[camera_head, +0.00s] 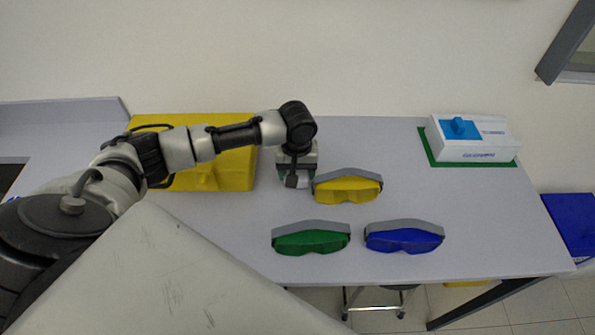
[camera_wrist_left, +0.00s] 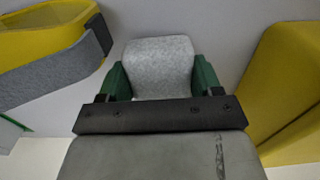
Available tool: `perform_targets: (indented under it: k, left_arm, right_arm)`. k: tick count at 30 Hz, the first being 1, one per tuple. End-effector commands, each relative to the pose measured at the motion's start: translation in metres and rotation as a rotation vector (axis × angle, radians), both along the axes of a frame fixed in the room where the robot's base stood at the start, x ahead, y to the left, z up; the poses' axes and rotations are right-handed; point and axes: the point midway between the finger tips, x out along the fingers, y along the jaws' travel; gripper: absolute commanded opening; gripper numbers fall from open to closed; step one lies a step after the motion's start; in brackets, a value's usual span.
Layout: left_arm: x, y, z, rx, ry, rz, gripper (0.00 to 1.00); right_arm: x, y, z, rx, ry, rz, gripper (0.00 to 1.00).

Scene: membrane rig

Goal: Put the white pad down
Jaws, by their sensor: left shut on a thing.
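My left gripper (camera_head: 295,180) points down over the table, just left of the yellow goggles. In the left wrist view its green fingers (camera_wrist_left: 161,80) are shut on the white pad (camera_wrist_left: 160,62), one on each side of it. The pad looks pale grey-white and speckled, with rounded corners. In the head view the gripper and arm mostly hide the pad. I cannot tell whether the pad touches the table (camera_head: 390,145). My right gripper is not in view.
Yellow goggles (camera_head: 347,189) sit close by the gripper, with green goggles (camera_head: 311,242) and blue goggles (camera_head: 404,241) nearer the front edge. A yellow box (camera_head: 232,165) lies left. A white box (camera_head: 468,148) stands on a green mat at right. The table's back middle is clear.

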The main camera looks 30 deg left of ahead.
Motion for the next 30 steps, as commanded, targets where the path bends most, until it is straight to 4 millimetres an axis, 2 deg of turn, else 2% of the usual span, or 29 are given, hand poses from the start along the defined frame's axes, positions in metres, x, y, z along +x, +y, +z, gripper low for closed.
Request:
perform_targets:
  k: [3, 13, 14, 18, 19, 26, 30]
  left_arm:
    - [-0.0001, -0.0002, -0.0089, 0.000, 0.000, -0.001, 0.46]
    - [-0.0002, -0.0003, -0.0118, 0.000, 0.000, -0.001, 0.46]
    - [-0.0001, -0.0003, -0.0123, 0.000, 0.000, -0.001, 0.66]
    - [0.0001, -0.0002, -0.0120, 0.000, -0.001, -0.001, 0.88]
    - [0.0000, -0.0001, -0.0119, 0.000, -0.001, -0.001, 0.90]
    - [0.0001, 0.0000, -0.0116, 0.000, -0.001, -0.001, 0.90]
    - [0.0008, -0.0001, -0.0039, -0.001, -0.004, -0.001, 0.90]
  right_arm:
    - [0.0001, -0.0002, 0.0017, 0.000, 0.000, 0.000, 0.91]
    - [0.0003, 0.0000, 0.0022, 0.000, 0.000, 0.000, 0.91]
    - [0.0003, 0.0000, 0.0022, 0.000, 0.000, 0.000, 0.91]
    - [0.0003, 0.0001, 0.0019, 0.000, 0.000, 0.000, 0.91]
    - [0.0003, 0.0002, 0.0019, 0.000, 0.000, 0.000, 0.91]
    - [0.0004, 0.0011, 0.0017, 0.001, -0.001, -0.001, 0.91]
    - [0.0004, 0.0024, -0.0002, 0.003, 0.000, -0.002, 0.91]
